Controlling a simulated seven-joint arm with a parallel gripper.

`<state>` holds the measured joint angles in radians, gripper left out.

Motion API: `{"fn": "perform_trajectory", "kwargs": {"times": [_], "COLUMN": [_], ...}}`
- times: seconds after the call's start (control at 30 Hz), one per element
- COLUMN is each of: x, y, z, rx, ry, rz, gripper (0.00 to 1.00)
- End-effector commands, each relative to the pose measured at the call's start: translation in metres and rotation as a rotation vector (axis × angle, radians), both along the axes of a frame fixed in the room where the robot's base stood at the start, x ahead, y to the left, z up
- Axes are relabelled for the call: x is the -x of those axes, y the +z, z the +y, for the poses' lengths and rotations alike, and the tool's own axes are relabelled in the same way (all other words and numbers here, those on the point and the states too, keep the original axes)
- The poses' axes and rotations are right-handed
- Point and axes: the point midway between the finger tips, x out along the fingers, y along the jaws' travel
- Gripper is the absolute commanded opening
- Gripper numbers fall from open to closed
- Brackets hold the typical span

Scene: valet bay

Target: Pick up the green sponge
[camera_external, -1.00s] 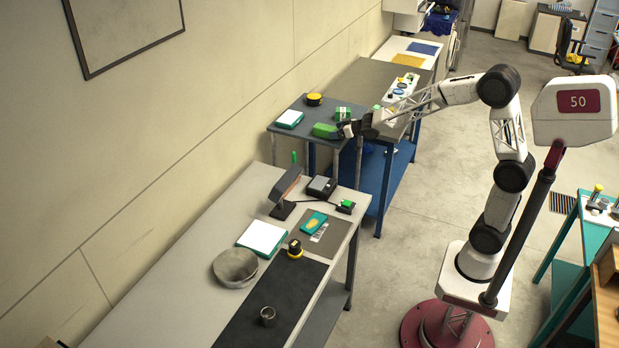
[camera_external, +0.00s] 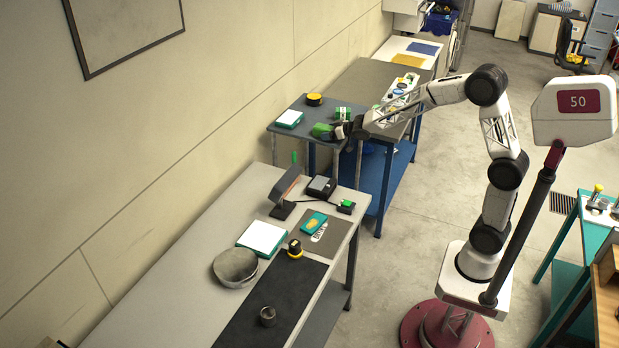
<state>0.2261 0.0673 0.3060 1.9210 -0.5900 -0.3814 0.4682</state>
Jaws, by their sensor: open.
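The green sponge (camera_external: 321,131) lies on the small grey table (camera_external: 290,130) near its front edge. My gripper (camera_external: 338,131) is open at the sponge's right end, and its dark fingers cover part of that end. I cannot tell from this view whether the fingers are around the sponge or only beside it.
A green and white box (camera_external: 343,113) stands just behind my gripper. A long grey bench (camera_external: 200,255) with several items stands in front.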

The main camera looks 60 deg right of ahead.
Motion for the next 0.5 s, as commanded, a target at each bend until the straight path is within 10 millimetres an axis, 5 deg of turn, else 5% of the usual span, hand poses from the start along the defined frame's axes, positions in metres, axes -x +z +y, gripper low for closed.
{"fn": "perform_trajectory", "kwargs": {"times": [0.17, 0.5], "x": [0.0001, 0.0001], "y": [0.0, -0.0001], "z": [0.0, 0.0], "rx": [0.0, 0.0], "ry": [0.0, 0.0], "rz": [0.0, 0.0], "gripper": [0.92, 0.39]}}
